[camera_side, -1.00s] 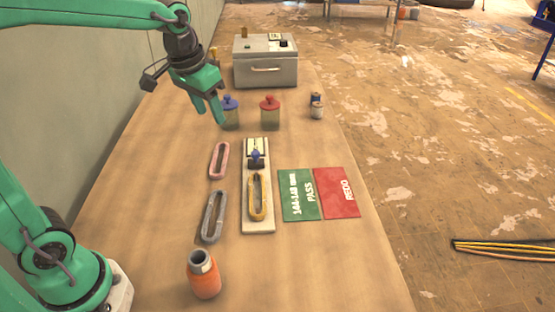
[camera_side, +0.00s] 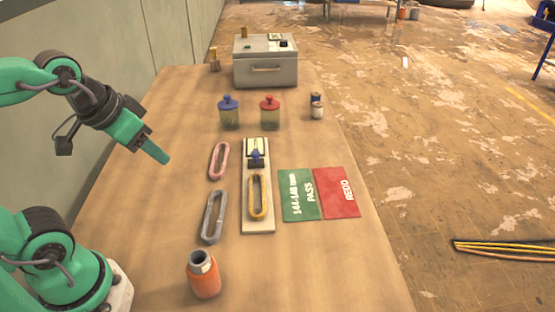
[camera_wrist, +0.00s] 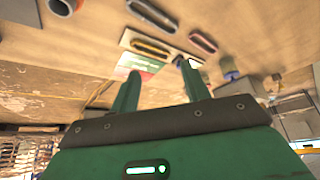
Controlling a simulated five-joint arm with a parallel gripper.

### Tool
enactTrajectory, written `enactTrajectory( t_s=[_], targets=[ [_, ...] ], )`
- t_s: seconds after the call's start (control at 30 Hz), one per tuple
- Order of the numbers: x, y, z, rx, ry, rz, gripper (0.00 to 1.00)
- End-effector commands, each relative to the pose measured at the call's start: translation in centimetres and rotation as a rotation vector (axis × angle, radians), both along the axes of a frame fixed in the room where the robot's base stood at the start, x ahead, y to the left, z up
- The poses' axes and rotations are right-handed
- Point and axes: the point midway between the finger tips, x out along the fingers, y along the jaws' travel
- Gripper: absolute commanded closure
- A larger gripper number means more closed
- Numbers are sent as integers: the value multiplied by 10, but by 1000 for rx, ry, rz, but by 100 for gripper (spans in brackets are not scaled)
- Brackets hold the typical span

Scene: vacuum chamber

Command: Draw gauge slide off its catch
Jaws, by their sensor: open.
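The gauge is a pale board (camera_side: 258,222) lying on the table in the side view. The gauge slide (camera_side: 256,157), a dark block with a blue knob, sits toward the board's far end. A yellow oval ring (camera_side: 259,197) lies on the board on the near side of the slide; it also shows in the wrist view (camera_wrist: 152,48). My gripper (camera_side: 164,158) is open and empty in the air, left of the board and apart from it. Its two fingers stand apart in the wrist view (camera_wrist: 158,84). The catch is too small to make out.
A pink ring (camera_side: 218,161) and a grey ring (camera_side: 213,217) lie left of the board. An orange bottle (camera_side: 204,278) stands in front. Green (camera_side: 298,195) and red (camera_side: 337,192) cards lie right. Blue-lidded (camera_side: 228,113) and red-lidded (camera_side: 270,113) jars and a metal box (camera_side: 265,66) stand behind.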

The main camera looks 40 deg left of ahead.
Motion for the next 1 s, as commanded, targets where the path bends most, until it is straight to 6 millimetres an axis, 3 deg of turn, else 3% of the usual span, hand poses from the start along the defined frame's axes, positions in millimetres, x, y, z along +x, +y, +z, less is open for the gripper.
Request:
enactTrajectory(
  t_s=[0.1, 0.33, 0.57, 1.0],
  targets=[
    [-1, 0, -1, 0, -2, 0, 55],
    [4, 0, 2, -2, 1, 6, 100],
    [31, 3, 11, -10, 17, 29, 100],
    [124, 12, 20, -36, 57, 106, 100]
  ],
)
